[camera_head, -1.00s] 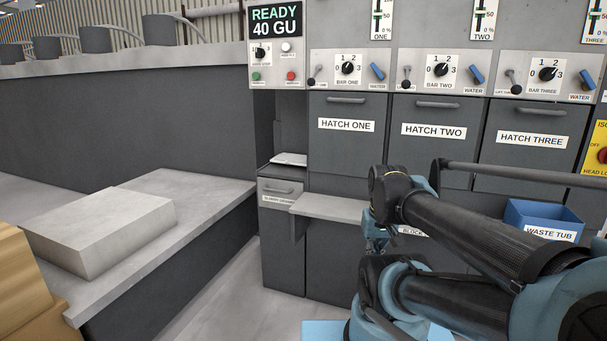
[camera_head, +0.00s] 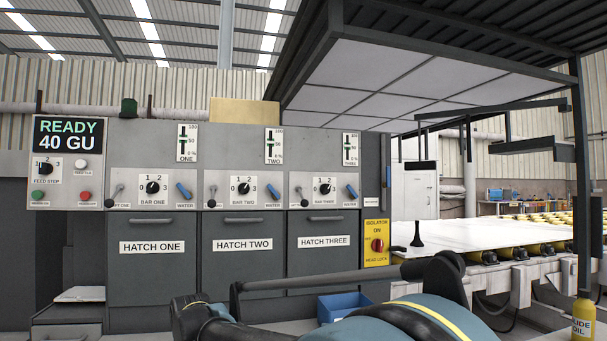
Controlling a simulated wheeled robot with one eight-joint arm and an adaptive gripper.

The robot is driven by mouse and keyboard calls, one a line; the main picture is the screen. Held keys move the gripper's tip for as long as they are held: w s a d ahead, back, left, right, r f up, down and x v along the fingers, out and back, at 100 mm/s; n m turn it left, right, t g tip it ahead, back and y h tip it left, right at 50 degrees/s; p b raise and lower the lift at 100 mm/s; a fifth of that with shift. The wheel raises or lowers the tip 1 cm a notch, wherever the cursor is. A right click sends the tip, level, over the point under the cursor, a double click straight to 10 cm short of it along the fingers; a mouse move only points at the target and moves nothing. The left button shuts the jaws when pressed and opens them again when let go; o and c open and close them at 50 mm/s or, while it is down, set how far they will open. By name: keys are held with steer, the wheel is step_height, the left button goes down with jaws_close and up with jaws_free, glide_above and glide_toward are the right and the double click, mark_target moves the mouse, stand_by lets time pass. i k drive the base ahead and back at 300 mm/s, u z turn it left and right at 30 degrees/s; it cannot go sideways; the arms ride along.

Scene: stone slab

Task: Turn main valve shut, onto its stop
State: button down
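I see nothing labelled as the main valve in the head view. A grey pipe (camera_head: 60,108) runs along the back above the machine, with a dark green fitting (camera_head: 128,107) on it; I cannot tell whether that fitting is a valve. Blue water levers (camera_head: 183,190) sit on the panels of bars one, two and three. My gripper is out of view; only parts of my arm show along the bottom.
The machine front has hatch one (camera_head: 152,247), hatch two and hatch three. A yellow isolator panel (camera_head: 377,244) with a red knob is right of them. A blue tub (camera_head: 343,305) is low, behind my arm. A roller table (camera_head: 520,240) carries a white slab at right.

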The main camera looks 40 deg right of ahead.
mark_target(386, 185)
steer(key=z, duration=2.75)
steer(key=i, duration=0.35)
steer(key=u, duration=0.35)
